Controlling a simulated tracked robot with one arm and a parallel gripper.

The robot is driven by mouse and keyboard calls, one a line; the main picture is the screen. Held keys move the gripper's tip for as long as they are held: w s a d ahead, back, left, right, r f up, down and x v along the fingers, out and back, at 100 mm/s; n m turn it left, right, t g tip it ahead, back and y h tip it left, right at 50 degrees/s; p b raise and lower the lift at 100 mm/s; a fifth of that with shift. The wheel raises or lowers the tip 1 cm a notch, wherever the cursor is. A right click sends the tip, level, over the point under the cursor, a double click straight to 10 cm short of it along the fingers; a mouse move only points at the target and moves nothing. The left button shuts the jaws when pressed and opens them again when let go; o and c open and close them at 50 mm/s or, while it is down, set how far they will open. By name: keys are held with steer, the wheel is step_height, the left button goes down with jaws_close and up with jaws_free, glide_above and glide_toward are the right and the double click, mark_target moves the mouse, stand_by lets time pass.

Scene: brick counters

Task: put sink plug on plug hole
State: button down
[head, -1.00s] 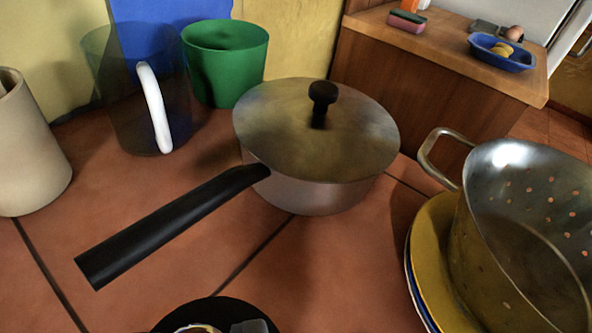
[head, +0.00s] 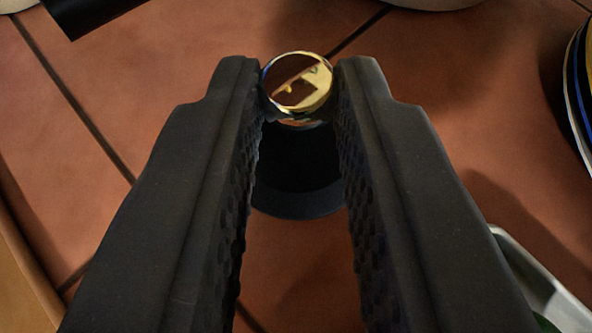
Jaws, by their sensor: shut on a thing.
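The sink plug has a shiny gold-coloured metal knob (head: 297,84) and a round black base (head: 298,180). My gripper (head: 299,90) is shut on the knob, with one fingertip on each side of it. The black base shows below the knob, between my fingers, and is partly hidden by them. The plug is over the tiled counter; I cannot tell whether its base touches the tiles. The plug hole is not in view.
The terracotta tiled counter (head: 450,120) is clear around the plug. A black pan handle (head: 85,12) is at the upper left. Stacked plates (head: 578,95) are at the right edge. A pale-rimmed object with green inside (head: 535,275) is at the lower right. A wooden edge (head: 22,275) is at the lower left.

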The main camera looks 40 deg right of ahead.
mark_target(298, 193)
step_height(298, 193, down, 3)
steer(key=shift+f, duration=0.1)
steer(key=shift+f+b, duration=0.15)
steer(key=shift+b, duration=0.15)
steer(key=shift+s+a+f, duration=0.15)
steer(key=shift+s+f, duration=0.15)
steer(key=shift+f, duration=0.25)
steer(key=c, duration=1.5)
jaws_free()
steer(key=shift+f, duration=0.1)
steer(key=shift+o, duration=0.9)
steer(key=shift+f, duration=0.1)
steer(key=shift+s+a+f, duration=0.15)
steer(key=shift+f, duration=0.15)
steer(key=shift+r, duration=0.5)
steer(key=v, duration=0.4)
steer(key=r+p+v, duration=0.1)
steer(key=v, duration=0.6)
steer(key=shift+r, duration=0.55)
